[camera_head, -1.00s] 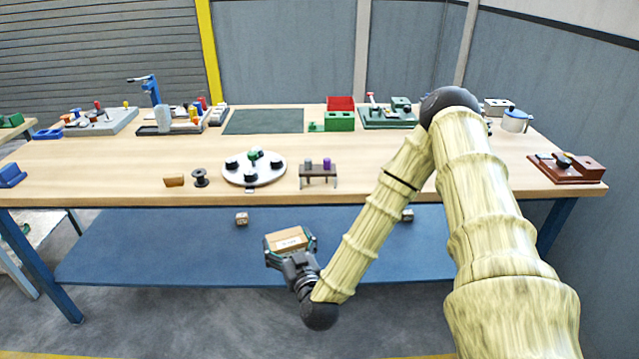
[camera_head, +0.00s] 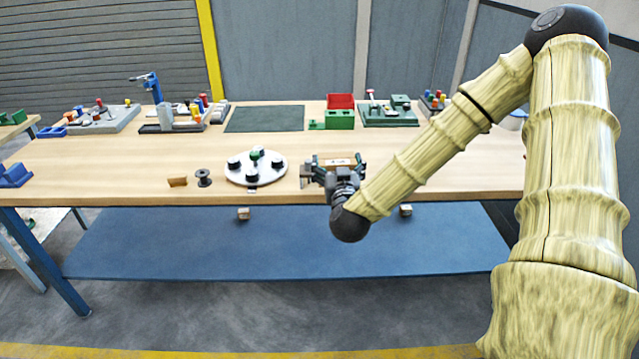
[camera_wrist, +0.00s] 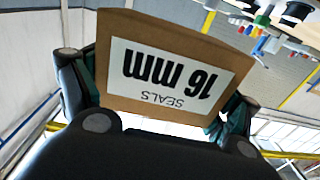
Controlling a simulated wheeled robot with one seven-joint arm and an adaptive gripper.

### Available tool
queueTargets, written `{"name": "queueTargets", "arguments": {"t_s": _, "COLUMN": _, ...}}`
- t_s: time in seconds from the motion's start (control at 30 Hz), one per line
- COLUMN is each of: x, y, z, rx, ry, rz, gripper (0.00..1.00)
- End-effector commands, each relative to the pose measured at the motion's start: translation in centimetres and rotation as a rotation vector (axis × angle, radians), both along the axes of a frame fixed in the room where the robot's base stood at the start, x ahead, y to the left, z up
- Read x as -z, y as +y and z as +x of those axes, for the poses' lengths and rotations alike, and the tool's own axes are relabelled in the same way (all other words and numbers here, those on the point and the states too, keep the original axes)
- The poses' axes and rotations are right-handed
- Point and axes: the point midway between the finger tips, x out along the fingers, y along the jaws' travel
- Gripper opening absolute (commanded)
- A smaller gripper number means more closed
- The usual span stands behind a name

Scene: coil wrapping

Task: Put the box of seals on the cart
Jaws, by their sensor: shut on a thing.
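The box of seals (camera_wrist: 165,72) is brown cardboard with a white label reading "SEALS 16 mm", upside down in the wrist view. My gripper (camera_head: 338,168) is shut on it, with a finger on each side. In the head view the box (camera_head: 340,162) shows as a small brown shape at the fingertips, in front of the workbench's front part and just right of the round white plate. My gripper partly hides it there. I cannot tell how high above the bench top it is. No cart can be made out in the head view.
The wooden workbench (camera_head: 100,165) carries a round white plate (camera_head: 243,178) with black knobs, a dark spool (camera_head: 203,178) and a small brown block (camera_head: 178,181). A green mat (camera_head: 264,119) and red and green bins (camera_head: 340,102) stand behind. Bare bench lies right of my gripper.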

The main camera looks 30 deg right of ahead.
Motion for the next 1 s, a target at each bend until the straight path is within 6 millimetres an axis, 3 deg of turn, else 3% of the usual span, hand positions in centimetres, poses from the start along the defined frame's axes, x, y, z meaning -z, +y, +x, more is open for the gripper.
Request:
{"name": "queueTargets", "arguments": {"t_s": 0.03, "x": -1.1, "y": -0.5, "z": -0.1, "rx": 0.011, "ry": -0.005, "rz": -0.001, "gripper": 0.43}}
{"name": "queueTargets", "arguments": {"t_s": 0.2, "x": -2.6, "y": -1.8, "z": -0.5, "rx": 0.040, "ry": -0.004, "rz": 0.000, "gripper": 0.43}}
{"name": "queueTargets", "arguments": {"t_s": 0.43, "x": -2.9, "y": -2.4, "z": 0.2, "rx": 0.051, "ry": -0.002, "rz": -0.001, "gripper": 0.43}}
{"name": "queueTargets", "arguments": {"t_s": 1.0, "x": -2.2, "y": -3.8, "z": 8.5, "rx": 0.051, "ry": 0.000, "rz": -0.001, "gripper": 0.43}}
